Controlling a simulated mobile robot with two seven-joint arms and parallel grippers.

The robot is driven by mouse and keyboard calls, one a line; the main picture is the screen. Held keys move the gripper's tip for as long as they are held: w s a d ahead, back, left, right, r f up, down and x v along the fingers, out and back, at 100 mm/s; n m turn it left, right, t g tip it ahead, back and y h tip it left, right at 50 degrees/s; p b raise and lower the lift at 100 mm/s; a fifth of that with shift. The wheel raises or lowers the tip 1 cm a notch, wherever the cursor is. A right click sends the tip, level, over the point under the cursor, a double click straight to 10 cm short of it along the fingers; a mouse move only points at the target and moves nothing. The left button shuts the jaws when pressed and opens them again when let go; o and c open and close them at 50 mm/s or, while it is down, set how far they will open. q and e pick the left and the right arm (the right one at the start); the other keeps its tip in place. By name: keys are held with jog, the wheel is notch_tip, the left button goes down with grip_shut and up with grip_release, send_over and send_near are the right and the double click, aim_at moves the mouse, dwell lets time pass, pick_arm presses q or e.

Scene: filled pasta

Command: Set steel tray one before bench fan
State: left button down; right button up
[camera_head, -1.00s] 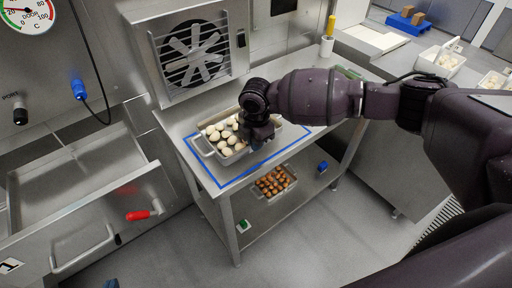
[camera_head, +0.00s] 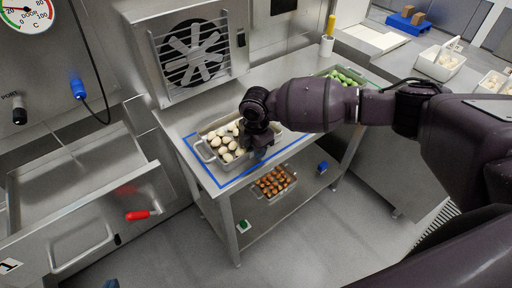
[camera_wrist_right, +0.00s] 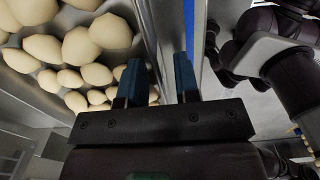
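The steel tray (camera_head: 211,163) holds several pale round pieces and stands on the steel bench under the fan. Its front side is near the blue outline on the bench top. The bench fan (camera_head: 194,53) is in a steel housing behind it. My right gripper (camera_head: 264,150) is at the tray's front side, hiding part of it. In the right wrist view, the two blue-tipped fingers of my right gripper (camera_wrist_right: 158,82) stand apart, with the tray's wall (camera_wrist_right: 149,30) running between them. Whether they press on it is unclear. My left gripper is not in view.
A tray of orange-brown pieces (camera_head: 275,183) sits on the lower shelf. Green pieces (camera_head: 345,76) lie at the bench's back right. Blue tape (camera_head: 226,183) outlines an area on the bench. A white bin (camera_head: 440,64) stands at the far right.

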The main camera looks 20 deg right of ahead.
notch_tip(320, 180, up, 12)
jog(key=shift+r+p, duration=0.2)
jog(key=shift+p, duration=0.1)
dwell(0.7)
